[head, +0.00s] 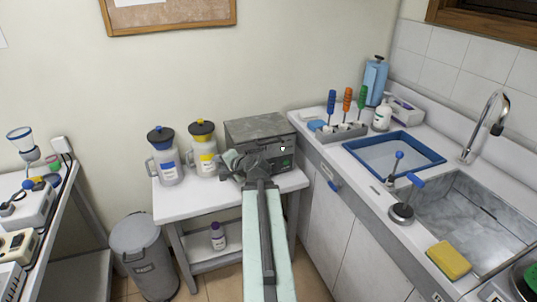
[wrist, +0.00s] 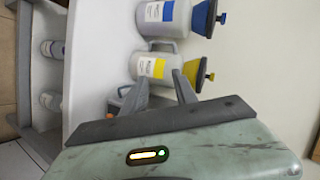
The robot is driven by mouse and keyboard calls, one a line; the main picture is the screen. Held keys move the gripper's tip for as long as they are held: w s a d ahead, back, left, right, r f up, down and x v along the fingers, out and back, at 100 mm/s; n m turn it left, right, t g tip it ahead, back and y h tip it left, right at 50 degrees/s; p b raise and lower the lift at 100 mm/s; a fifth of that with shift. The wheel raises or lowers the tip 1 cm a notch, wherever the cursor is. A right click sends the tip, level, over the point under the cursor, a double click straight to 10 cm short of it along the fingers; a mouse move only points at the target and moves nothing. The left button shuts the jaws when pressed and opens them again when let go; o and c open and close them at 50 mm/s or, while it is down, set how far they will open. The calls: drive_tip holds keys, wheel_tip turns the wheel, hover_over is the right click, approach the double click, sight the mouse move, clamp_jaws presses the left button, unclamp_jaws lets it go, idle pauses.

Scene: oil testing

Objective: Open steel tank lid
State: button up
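The steel tank (head: 268,134) is a dark grey metal box on a small white table (head: 176,196) against the wall. Its flat lid (head: 258,126) looks closed. A small green light shows on its front at the right. My arm reaches up to the front of the tank, and my gripper (head: 232,160) is at its front left, partly covering it. I cannot tell whether it touches. In the wrist view my gripper (wrist: 161,78) has its two fingers apart with nothing between them. The tank is not recognisable in that view.
A yellow-lidded jug (head: 203,150) stands close left of my gripper, also in the wrist view (wrist: 153,67). A blue-lidded jug (head: 164,158) stands beyond it. A counter with a sink (head: 478,215) is at the right. A grey bin (head: 143,255) stands at lower left.

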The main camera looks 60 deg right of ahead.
sight(267, 143)
drive_tip(key=s+d+r+m+h+b, duration=0.25)
drive_tip(key=s+d+m+h, duration=0.4)
drive_tip(key=s+d, duration=0.85)
drive_tip(key=shift+m+y, duration=0.25)
drive_tip(key=x, duration=0.9)
drive_tip(key=shift+w+r+b, duration=0.1)
drive_tip(key=shift+w+b, duration=0.15)
drive_tip(key=shift+b, duration=0.1)
drive_tip(key=shift+c, duration=0.3)
clamp_jaws()
drive_tip(key=shift+a, duration=0.1)
